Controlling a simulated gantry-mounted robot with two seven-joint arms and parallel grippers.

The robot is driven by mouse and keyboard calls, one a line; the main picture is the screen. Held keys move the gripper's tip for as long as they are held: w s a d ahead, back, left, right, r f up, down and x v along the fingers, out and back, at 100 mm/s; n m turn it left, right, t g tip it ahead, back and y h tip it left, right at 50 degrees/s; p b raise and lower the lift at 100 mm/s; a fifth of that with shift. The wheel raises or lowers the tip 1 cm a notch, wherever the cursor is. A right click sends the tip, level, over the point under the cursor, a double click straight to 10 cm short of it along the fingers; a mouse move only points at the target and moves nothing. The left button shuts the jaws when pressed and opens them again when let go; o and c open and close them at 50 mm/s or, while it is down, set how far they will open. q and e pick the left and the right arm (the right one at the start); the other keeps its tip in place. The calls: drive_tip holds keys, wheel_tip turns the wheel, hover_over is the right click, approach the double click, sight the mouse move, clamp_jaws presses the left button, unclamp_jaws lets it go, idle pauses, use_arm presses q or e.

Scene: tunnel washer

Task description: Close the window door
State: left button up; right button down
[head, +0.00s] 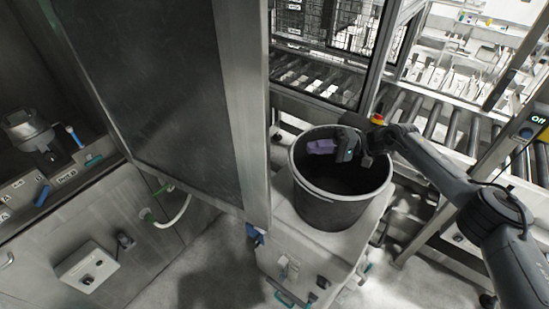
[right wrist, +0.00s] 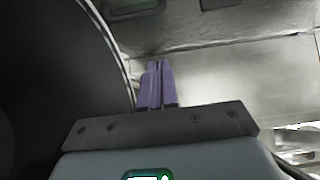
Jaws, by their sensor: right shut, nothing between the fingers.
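A large dark window panel in a metal frame, which looks like the window door (head: 165,85), stands upright left of centre in the head view. Its right edge meets a tall metal post. To its left, the grey compartment is open to view. My right gripper (head: 312,147) reaches in from the right, with its purple fingers pointing left toward the post. It is over the rim of a black bucket and apart from the panel. In the right wrist view the purple fingers (right wrist: 156,85) are together, with nothing held. My left gripper is not in view.
The black bucket (head: 338,212) stands on a light machine housing (head: 295,240) below my right gripper. A red and yellow button (head: 377,119) is just behind it. A roller conveyor (head: 435,122) runs at the right. A control box (head: 88,270) is at lower left.

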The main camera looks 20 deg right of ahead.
drive_tip(key=a+p, duration=0.5)
drive_tip(key=a, duration=0.8)
drive_tip(key=shift+w+f, duration=0.3)
drive_tip(key=shift+f, duration=0.05)
drive_tip(key=shift+a, duration=0.1)
